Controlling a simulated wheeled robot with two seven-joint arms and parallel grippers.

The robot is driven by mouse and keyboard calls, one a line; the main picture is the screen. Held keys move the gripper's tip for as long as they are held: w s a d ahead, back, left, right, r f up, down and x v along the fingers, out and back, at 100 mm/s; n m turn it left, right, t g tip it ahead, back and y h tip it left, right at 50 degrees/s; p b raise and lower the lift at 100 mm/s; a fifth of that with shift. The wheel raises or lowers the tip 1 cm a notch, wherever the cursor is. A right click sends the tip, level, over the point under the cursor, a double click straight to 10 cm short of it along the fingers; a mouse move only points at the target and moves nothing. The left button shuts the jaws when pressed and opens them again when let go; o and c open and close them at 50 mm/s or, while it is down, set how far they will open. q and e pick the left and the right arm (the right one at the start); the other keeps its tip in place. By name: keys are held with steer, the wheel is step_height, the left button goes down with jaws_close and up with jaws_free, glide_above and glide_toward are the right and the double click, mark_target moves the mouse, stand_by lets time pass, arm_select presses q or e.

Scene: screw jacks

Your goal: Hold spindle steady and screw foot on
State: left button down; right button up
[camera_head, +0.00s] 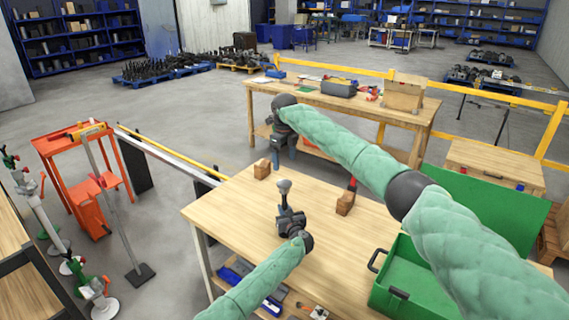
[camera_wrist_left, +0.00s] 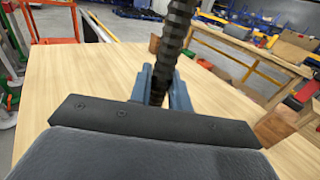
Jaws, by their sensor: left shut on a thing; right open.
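My left gripper (camera_head: 289,216) is low over the near wooden table and shut on the dark threaded spindle (camera_wrist_left: 177,35). Its blue-grey jaws (camera_wrist_left: 162,88) clasp the spindle from both sides in the left wrist view. The spindle stands roughly upright. A small grey round piece, which looks like the foot (camera_head: 284,185), sits at its top in the head view; I cannot tell how far it is threaded on. The spindle's top is out of the left wrist view. My right gripper (camera_head: 284,161) is open, pointing down beyond the foot, near the table's far edge, apart from it.
Wooden blocks stand on the table (camera_head: 235,215), one at the far edge (camera_head: 262,169) and one (camera_head: 345,203) to the right with a red-and-black item behind it. An open green case (camera_head: 415,272) is at the right. Blue trays sit below the table's front.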

arm_select(q)
steer(key=c, duration=1.2)
jaws_free()
steer(key=shift+c, duration=0.2)
arm_select(e)
steer(key=shift+f, duration=0.1)
step_height(320, 180, down, 3)
steer(key=b, duration=0.2)
steer(key=shift+r+b, duration=0.2)
steer(key=shift+b, duration=0.2)
arm_select(q)
steer(key=v, duration=0.7)
steer(key=shift+s, duration=0.35)
steer(key=shift+d, duration=0.1)
arm_select(e)
steer(key=shift+f, duration=0.1)
